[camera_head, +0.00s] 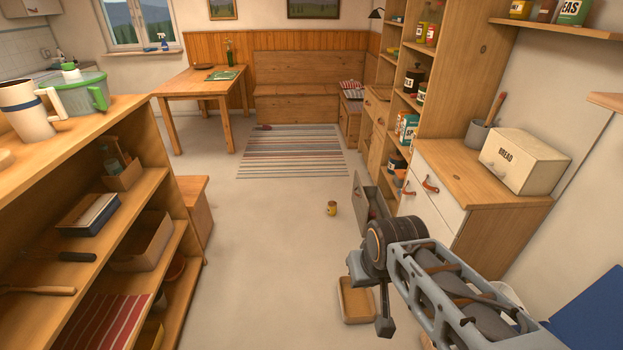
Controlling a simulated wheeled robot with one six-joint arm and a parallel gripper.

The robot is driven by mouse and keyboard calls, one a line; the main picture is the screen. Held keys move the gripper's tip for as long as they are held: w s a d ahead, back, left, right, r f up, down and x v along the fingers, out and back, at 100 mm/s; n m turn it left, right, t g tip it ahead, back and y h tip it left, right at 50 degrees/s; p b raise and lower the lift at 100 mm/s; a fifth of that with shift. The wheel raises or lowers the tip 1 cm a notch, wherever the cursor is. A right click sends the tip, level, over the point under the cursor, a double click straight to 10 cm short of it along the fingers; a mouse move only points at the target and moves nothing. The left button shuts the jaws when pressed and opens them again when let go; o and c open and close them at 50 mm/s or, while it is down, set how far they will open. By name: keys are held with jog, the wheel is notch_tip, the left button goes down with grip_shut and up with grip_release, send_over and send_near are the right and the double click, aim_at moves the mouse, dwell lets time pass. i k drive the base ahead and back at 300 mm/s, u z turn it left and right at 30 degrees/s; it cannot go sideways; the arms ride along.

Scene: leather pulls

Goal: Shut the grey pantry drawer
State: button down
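The grey pantry drawer (361,197) stands pulled out to the left from the low part of the tall wooden shelf unit (455,70). Its grey front faces left, and its inside shows behind it with something small and reddish in it. My arm comes in from the lower right and hides part of the area below and right of the drawer. What looks like my gripper (384,326) hangs down at the arm's end, nearer the camera than the drawer and apart from it. Its fingers are not clear enough to tell open from shut.
A tan box-like thing (356,300) lies on the floor by my arm. A white cabinet (440,196) with leather pulls stands right. Open shelves (100,125) line the left. The middle floor is clear.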

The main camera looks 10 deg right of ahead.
aim_at(361, 196)
jog(key=u, duration=0.55)
jog(key=i, duration=2.35)
jog(key=z, duration=0.7)
jog(key=i, duration=1.15)
jog(key=z, duration=1.5)
jog(key=i, duration=0.3)
jog(key=u, duration=1.5)
